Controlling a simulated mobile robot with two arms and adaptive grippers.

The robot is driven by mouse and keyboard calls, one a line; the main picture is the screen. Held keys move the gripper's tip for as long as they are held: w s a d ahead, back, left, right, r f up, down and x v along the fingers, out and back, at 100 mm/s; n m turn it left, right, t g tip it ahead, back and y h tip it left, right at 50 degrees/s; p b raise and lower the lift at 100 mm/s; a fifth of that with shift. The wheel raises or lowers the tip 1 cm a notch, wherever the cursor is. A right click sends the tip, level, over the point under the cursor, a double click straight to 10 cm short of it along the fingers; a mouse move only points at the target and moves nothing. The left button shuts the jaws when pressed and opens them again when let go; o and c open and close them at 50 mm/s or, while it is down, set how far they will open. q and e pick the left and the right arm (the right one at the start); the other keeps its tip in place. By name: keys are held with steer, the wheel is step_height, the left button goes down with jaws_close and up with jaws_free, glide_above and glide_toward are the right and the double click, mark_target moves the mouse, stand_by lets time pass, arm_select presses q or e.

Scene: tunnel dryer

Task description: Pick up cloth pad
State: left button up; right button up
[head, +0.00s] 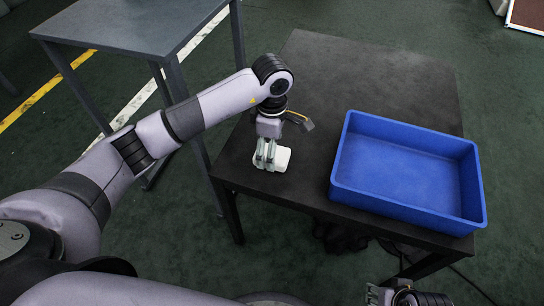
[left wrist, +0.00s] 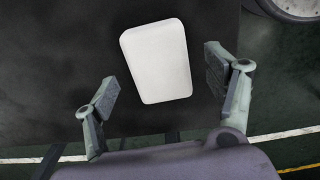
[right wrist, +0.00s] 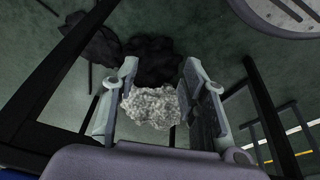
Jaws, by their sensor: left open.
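The white cloth pad (head: 283,158) lies on the dark table near its left front edge. My left gripper (head: 266,160) is right over it, pointing down. In the left wrist view the pad (left wrist: 157,60) is a plain rounded rectangle, and the open fingers (left wrist: 162,80) stand either side of its near part with gaps, not gripping it. My right gripper (head: 385,296) is at the bottom edge of the head view, mostly cut off. In the right wrist view a grey fluffy clump (right wrist: 153,107) fills the space between its fingers (right wrist: 160,80) and looks held.
An empty blue tray (head: 350,185) stands on the right of the dark table (head: 310,75). A grey table (head: 130,28) is at the back left. Dark heaps (right wrist: 152,58) lie on the floor beneath the table. The table behind the pad is clear.

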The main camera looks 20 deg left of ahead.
arm_select(q)
steer(key=shift+f, duration=1.35)
arm_select(e)
steer(key=shift+v, duration=0.8)
arm_select(q)
steer(key=shift+c, duration=0.6)
steer(key=c, duration=1.1)
steer(key=shift+r, duration=0.15)
steer(key=shift+c, duration=0.2)
steer(key=shift+r, duration=0.6)
step_height(320, 180, up, 19)
steer(key=p, duration=0.3)
steer(key=shift+f, duration=0.2)
arm_select(e)
step_height(320, 180, down, 11)
steer(key=shift+w, duration=0.1)
